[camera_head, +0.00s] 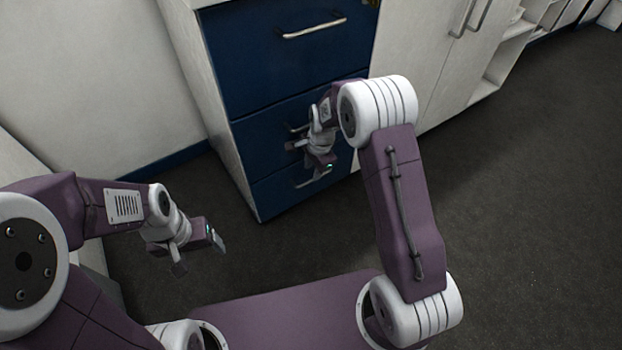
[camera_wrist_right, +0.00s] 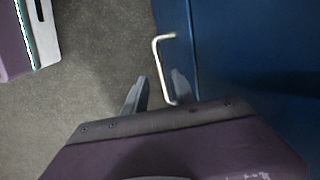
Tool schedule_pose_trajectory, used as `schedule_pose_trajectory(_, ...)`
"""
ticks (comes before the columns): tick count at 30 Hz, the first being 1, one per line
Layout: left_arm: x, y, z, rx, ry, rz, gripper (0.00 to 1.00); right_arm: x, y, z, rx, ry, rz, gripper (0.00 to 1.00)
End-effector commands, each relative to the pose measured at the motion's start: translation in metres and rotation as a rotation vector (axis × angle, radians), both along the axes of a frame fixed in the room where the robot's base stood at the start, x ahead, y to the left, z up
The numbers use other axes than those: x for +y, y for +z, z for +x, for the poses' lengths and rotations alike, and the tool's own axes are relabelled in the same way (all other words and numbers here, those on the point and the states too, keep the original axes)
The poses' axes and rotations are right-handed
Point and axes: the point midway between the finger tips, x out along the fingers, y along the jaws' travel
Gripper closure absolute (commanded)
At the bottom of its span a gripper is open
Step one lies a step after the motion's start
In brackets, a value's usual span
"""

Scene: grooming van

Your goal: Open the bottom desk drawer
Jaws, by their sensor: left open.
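The bottom desk drawer (camera_head: 275,195) is the lowest of three dark blue drawers in a white unit, and it looks shut. Its silver bar handle (camera_head: 311,180) is partly hidden by my right gripper in the head view. My right gripper (camera_head: 309,160) is in front of the lower drawers. In the right wrist view its two fingers (camera_wrist_right: 157,95) are apart, and one end of the silver handle (camera_wrist_right: 156,65) shows between them. I cannot tell whether they touch it. My left gripper (camera_head: 200,256) is open and empty above the floor, left of the unit.
The top drawer (camera_head: 285,55) and middle drawer (camera_head: 262,140) look shut. White cupboard doors (camera_head: 425,60) and open shelves (camera_head: 505,55) stand to the right. The dark carpet (camera_head: 540,190) in front and to the right is clear. A white wall is at left.

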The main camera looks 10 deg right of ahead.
Motion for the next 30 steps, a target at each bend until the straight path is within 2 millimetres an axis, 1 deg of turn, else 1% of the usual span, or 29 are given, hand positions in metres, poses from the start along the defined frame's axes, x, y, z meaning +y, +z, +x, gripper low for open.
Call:
schedule_pose_trajectory(1, 0.000, -0.014, 0.000, 0.000, 0.000, 0.000, 0.24, 0.001, -0.017, 0.001, 0.002, 0.001, 0.000, 0.67)
schedule_pose_trajectory(3, 0.000, -0.025, 0.000, 0.001, 0.000, 0.000, 0.24, 0.002, -0.032, 0.004, 0.001, 0.001, -0.001, 0.67)
schedule_pose_trajectory(6, 0.000, -0.040, 0.000, 0.001, 0.000, 0.000, 0.24, 0.003, -0.051, 0.007, 0.001, 0.001, -0.001, 0.67)
schedule_pose_trajectory(8, 0.000, -0.044, 0.000, 0.001, 0.000, 0.000, 0.24, 0.003, -0.057, 0.009, 0.000, 0.001, 0.000, 0.67)
schedule_pose_trajectory(10, 0.000, -0.045, 0.000, 0.001, 0.000, 0.000, 0.24, 0.004, -0.059, 0.010, 0.000, 0.001, 0.000, 0.67)
schedule_pose_trajectory(16, 0.000, -0.043, 0.000, 0.000, 0.000, 0.000, 0.24, 0.004, -0.056, 0.010, 0.000, 0.001, 0.000, 0.67)
schedule_pose_trajectory(19, 0.000, -0.042, 0.000, 0.000, 0.000, 0.000, 0.24, 0.004, -0.056, 0.010, 0.000, 0.001, 0.000, 0.95)
schedule_pose_trajectory(20, 0.000, -0.042, 0.000, 0.000, 0.000, 0.000, 0.24, 0.004, -0.056, 0.010, 0.000, 0.001, 0.000, 1.00)
schedule_pose_trajectory(30, 0.000, -0.043, 0.000, 0.000, 0.000, 0.000, 0.24, 0.004, -0.056, 0.010, 0.001, 0.001, -0.001, 1.00)
